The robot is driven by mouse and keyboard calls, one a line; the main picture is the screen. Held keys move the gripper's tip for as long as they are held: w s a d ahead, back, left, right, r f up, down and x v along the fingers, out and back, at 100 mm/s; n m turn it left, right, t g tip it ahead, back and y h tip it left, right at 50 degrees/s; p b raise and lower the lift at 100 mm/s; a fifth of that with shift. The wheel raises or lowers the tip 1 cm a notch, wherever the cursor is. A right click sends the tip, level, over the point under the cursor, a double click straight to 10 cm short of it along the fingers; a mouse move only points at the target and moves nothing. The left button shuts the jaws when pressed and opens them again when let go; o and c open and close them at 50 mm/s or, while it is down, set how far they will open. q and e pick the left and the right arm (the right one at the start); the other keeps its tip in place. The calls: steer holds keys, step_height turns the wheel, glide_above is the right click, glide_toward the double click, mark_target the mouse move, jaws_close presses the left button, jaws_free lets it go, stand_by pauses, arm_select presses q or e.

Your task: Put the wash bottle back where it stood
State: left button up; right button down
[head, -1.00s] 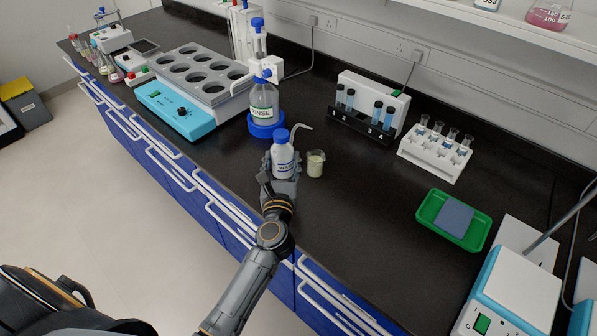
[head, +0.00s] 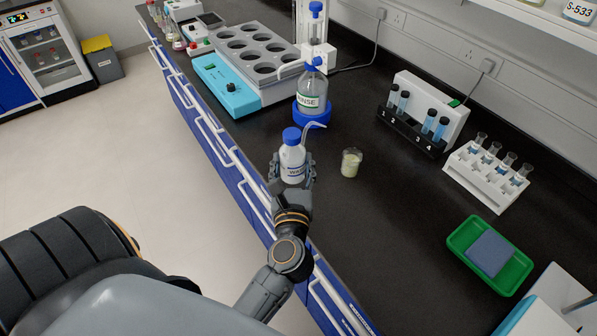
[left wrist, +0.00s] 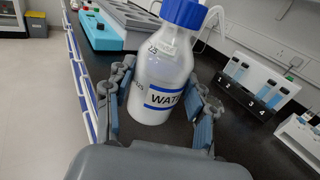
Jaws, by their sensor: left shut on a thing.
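The wash bottle (head: 293,160) is white with a blue cap, a bent spout and a blue-edged label reading "WAT...". My left gripper (head: 293,176) is shut around its body, near the bench's front edge. In the left wrist view the bottle (left wrist: 164,75) stands nearly upright between the fingers of the gripper (left wrist: 164,115), which touch its sides. Its base is partly hidden, and I cannot tell how far it is above the bench. My right gripper is not in view.
A small beaker of pale liquid (head: 351,162) stands right of the bottle. The rinse dispenser (head: 312,98) stands behind it. Tube racks (head: 412,130) and a green tray (head: 462,238) are farther right. The black bench top (head: 385,215) is bare between beaker and tray.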

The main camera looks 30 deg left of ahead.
arm_select(q)
steer(key=w+f+b, duration=0.1)
steer(key=f, duration=0.1)
steer(key=w+a+f+b, duration=0.1)
steer(key=w, duration=0.1)
steer(key=w+a+f+b, duration=0.1)
steer(key=w+f+b, duration=0.1)
steer(key=shift+a+f, duration=0.1)
steer(key=shift+f, duration=0.25)
steer(key=shift+w+a+f+b, duration=0.1)
steer(key=shift+w+f+b, duration=0.15)
steer(key=shift+w+b, duration=0.05)
steer(key=shift+w+a+f+b, duration=0.1)
steer(key=shift+w+f+b, duration=0.1)
steer(key=shift+f+b, duration=0.15)
step_height(320, 180, down, 3)
steer(key=b, duration=0.2)
steer(key=shift+w+b, duration=0.1)
steer(key=shift+b, duration=0.3)
steer(key=shift+f, duration=0.15)
steer(key=o, duration=0.9)
steer(key=shift+c, duration=0.2)
